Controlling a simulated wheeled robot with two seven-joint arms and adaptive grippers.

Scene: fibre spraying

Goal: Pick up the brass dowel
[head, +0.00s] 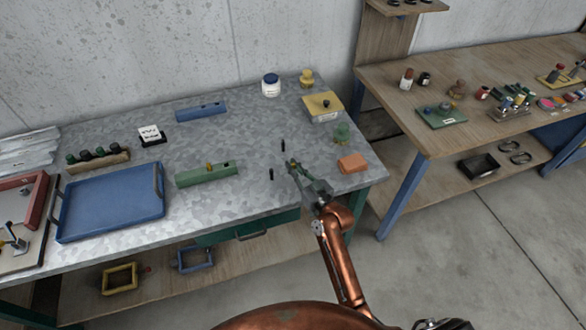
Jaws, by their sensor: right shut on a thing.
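My right gripper (294,167) is at the front right part of the metal-topped table, its arm coming up from below. It is shut on a small yellowish-green piece at its fingertips, which looks like the brass dowel; the fingers hide most of it. I cannot tell whether it touches the table top. Two short dark pegs stand close by, one behind the fingertips (283,145) and one to their left (271,174). A green block (190,178) lies to the left, with a small yellow piece (210,167) at its top. My left gripper is not in view.
An orange block (352,163) and a green knobbed piece (342,133) lie right of the gripper. A blue tray (75,228) is at left. The middle of the table is clear.

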